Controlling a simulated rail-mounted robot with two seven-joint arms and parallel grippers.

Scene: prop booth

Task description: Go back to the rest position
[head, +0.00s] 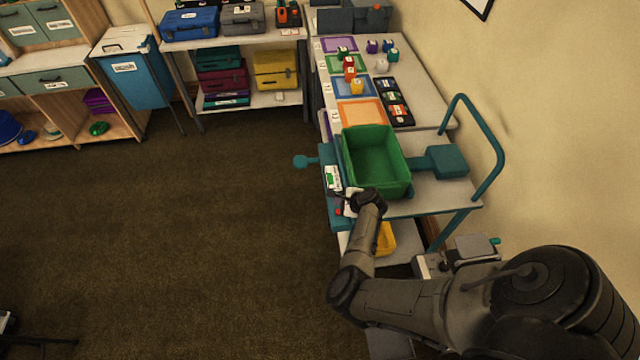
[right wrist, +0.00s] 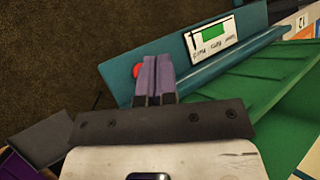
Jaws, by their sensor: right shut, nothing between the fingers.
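My right arm reaches in from the lower right in the head view. Its gripper (head: 340,198) is at the near left corner of a trolley, beside the green bin (head: 377,181). In the right wrist view the two purple-grey fingers (right wrist: 154,78) are together, with nothing between them. They are close to a teal panel (right wrist: 126,78) with a white and green label (right wrist: 212,35) and a red knob (right wrist: 138,70). Whether the fingers touch the panel I cannot tell. My left gripper is not in view.
The trolley has a teal push handle (head: 492,170) on the right. Behind it a table (head: 425,90) bears coloured mats and small items. Shelves with cases (head: 222,80) stand at the back. A yellow bin (head: 386,239) is below the trolley top.

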